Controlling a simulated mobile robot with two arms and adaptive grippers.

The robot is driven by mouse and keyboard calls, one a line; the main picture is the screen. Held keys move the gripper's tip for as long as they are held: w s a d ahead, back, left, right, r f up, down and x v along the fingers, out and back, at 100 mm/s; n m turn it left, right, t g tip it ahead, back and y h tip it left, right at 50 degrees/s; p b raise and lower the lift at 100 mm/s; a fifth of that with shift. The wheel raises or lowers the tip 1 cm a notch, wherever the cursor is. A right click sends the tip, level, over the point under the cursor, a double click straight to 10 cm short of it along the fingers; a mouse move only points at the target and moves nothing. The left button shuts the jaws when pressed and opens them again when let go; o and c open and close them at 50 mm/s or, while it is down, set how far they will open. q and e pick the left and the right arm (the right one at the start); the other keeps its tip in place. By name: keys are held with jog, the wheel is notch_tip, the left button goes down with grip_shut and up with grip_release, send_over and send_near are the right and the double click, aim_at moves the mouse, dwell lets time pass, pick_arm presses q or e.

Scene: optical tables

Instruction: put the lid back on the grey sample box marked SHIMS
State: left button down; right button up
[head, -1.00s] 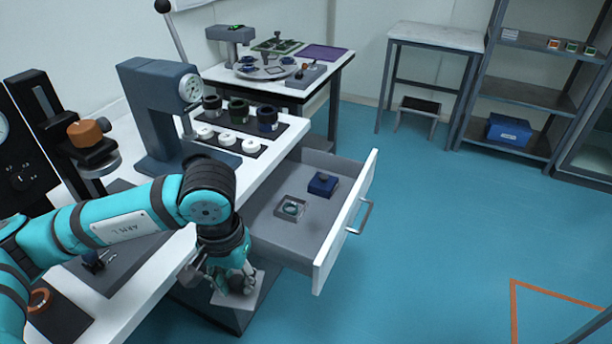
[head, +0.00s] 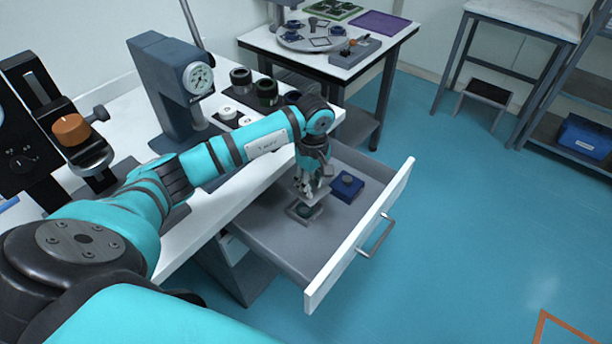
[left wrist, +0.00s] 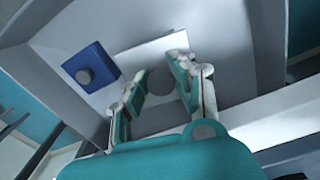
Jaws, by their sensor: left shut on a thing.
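My left gripper (head: 309,190) reaches down into the open drawer. It is shut on a light grey square lid (head: 319,194), which it holds just above the open grey box (head: 297,215). The box stands on the drawer floor, with a round greenish thing inside, and the gripper and lid partly hide it. In the left wrist view the fingers (left wrist: 161,76) stand either side of a round grey knob, with the pale lid plate (left wrist: 150,54) beyond. I cannot tell whether lid and box touch. No SHIMS marking is readable. My right gripper is not in view.
A closed blue box (head: 347,186) with a knob stands in the drawer just right of the grey box. The drawer's white front (head: 362,232) and side walls surround both. A dial gauge stand (head: 178,85) and dark pots stand on the bench behind my arm.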

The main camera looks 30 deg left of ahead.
pick_arm(q)
jog(key=shift+a+f+n, duration=0.55)
jog(key=shift+a+n, duration=0.05)
jog(key=shift+a, duration=0.15)
jog(key=shift+a+f, duration=0.25)
jog(key=shift+w+f+n, duration=0.15)
jog(key=shift+f+n, duration=0.1)
jog(key=shift+n, duration=0.05)
jog(key=shift+f+b, duration=0.35)
jog(key=shift+f, duration=0.45)
notch_tip(320, 180, down, 3)
jog(key=b, duration=0.2)
jog(key=shift+f+b, duration=0.2)
jog(key=shift+b, duration=0.2)
jog(key=shift+f+b, duration=0.5)
jog(key=shift+f, duration=0.05)
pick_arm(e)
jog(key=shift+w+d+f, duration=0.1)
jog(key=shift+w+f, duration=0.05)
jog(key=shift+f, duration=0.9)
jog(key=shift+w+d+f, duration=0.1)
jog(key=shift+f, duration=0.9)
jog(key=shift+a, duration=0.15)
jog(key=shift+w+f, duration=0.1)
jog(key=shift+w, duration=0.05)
